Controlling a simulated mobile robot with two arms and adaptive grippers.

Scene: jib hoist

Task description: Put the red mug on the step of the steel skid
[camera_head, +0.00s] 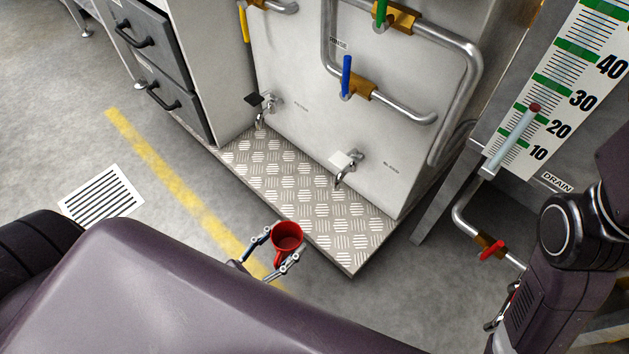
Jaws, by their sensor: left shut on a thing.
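The red mug (288,236) shows near the lower middle of the head view, upright with its open top facing the camera. My left gripper (273,248) is shut on the mug, with a finger at either side of it. The step of the steel skid (305,207) is a diamond-plate tread below the white panel. The mug overlaps the step's front left edge in the picture; its height above it I cannot tell. My right arm comes in at the right edge; its gripper (500,310) is partly hidden behind the arm, so its jaws are unclear.
Two taps (345,165) stick out from the white panel over the step. Grey drawers (165,75) stand to the left. A yellow floor line (170,178) runs beside the skid. A pipe with a red valve (491,250) is at the right. The step's surface is bare.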

